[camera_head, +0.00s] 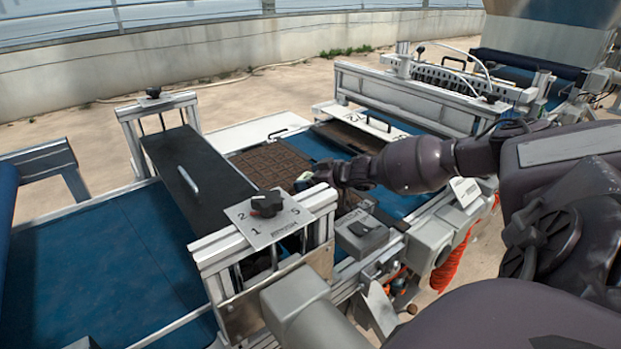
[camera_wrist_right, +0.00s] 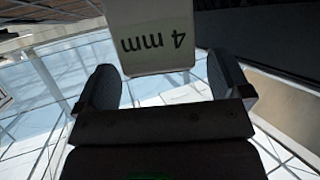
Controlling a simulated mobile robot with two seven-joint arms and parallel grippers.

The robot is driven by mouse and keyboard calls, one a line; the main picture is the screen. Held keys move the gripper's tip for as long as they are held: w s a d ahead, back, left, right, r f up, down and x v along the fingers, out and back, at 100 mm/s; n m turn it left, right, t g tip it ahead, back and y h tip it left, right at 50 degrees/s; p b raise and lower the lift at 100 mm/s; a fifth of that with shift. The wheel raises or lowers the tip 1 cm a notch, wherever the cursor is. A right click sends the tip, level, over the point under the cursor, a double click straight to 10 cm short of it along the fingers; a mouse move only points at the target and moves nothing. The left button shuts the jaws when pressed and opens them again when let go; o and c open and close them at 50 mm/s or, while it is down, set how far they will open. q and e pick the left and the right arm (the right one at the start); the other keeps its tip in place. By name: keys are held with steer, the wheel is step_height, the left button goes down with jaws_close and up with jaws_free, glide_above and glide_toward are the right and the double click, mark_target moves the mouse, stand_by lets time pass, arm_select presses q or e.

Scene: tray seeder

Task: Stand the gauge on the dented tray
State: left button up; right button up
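The gauge (camera_head: 303,178) is a small pale plate with some green, at the right side of a brown celled tray (camera_head: 262,162) in the head view. In the right wrist view, which is upside down, the gauge (camera_wrist_right: 155,38) reads "4 mm", so it is upright. My right gripper (camera_head: 318,178) is beside it; its fingers (camera_wrist_right: 164,85) are spread, with the gauge's upper end at their tips and a gap on the right. The gauge's foot is hard to see, and I cannot make out a dent on the tray. My left gripper is not in view.
A black plate with a handle (camera_head: 190,178) and a numbered dial panel (camera_head: 268,215) stand left of and in front of the tray. A white-framed unit (camera_head: 405,100) stands behind it to the right. A blue belt (camera_head: 110,265) at the left is clear.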

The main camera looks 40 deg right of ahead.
steer(key=shift+s+d+r, duration=0.1)
steer(key=shift+s+r, duration=0.15)
steer(key=shift+s, duration=0.1)
steer(key=p+v, duration=0.3)
steer(key=v, duration=0.8)
steer(key=shift+s, duration=0.1)
stand_by(0.6)
